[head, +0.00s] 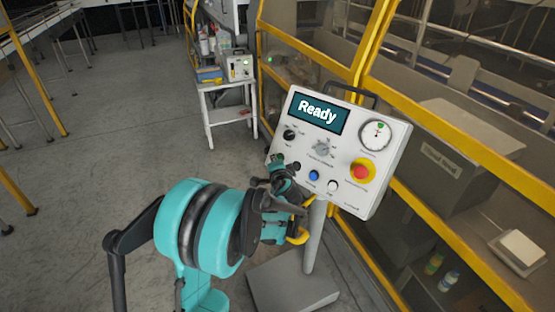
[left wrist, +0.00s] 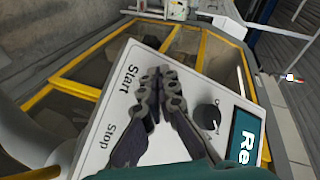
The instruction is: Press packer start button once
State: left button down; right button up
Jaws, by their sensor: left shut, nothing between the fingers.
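The packer control panel (head: 345,112) is a tilted white box on a post, with a lit "Ready" display (head: 318,112). My left gripper (head: 281,164) is shut and empty, with its fingertips at the panel's lower left corner. In the left wrist view, my shut left fingers (left wrist: 160,78) lie over the panel face, beside the printed words "Start" (left wrist: 126,79) and "Stop" (left wrist: 111,133). The start button itself is hidden behind the fingers. I cannot tell whether the fingertips touch it. My right gripper is not in view.
The yellow-framed machine (head: 440,128) stands behind.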

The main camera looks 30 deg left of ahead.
pick_arm(q)
jog(key=shift+w+f, duration=0.15)
jog(key=shift+w, duration=0.05)
dwell(0.3)
dwell(0.3)
jog(key=shift+s+r, duration=0.4)
jog(key=shift+s, duration=0.25)
jog(key=s, duration=0.1)
jog(key=s+r+p, duration=0.1)
jog(key=s, duration=0.1)
jog(key=s+a+r, duration=0.1)
jog(key=shift+s+r+p, duration=0.15)
jog(key=shift+r+p, duration=0.1)
jog(key=shift+p, duration=0.1)
dwell(0.6)
